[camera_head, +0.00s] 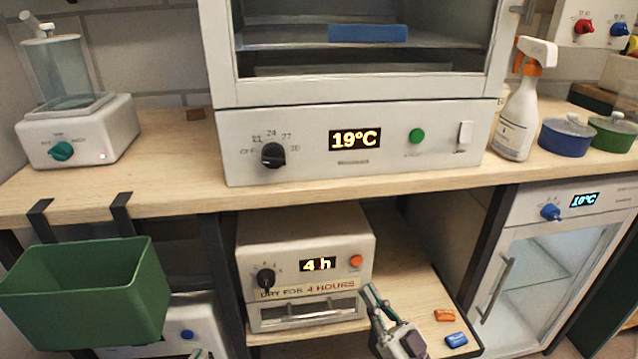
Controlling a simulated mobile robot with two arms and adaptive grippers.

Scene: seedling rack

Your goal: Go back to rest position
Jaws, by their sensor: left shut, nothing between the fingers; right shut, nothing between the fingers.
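My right gripper (372,294) is at the lower centre, in front of the lower shelf and just right of the dryer's drawer. Its fingers are shut and hold nothing. Only the tip of my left gripper (199,354) shows at the bottom edge, right of the green bin; it is shut and empty. Most of it is out of the frame.
The white dryer (305,238) reads 4 h. Orange (444,315) and blue (456,340) blocks lie right of my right gripper. A green bin (85,300) hangs from the worktop (170,180). The incubator (300,120) reads 19°C. A glass-door cabinet (560,225) stands right.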

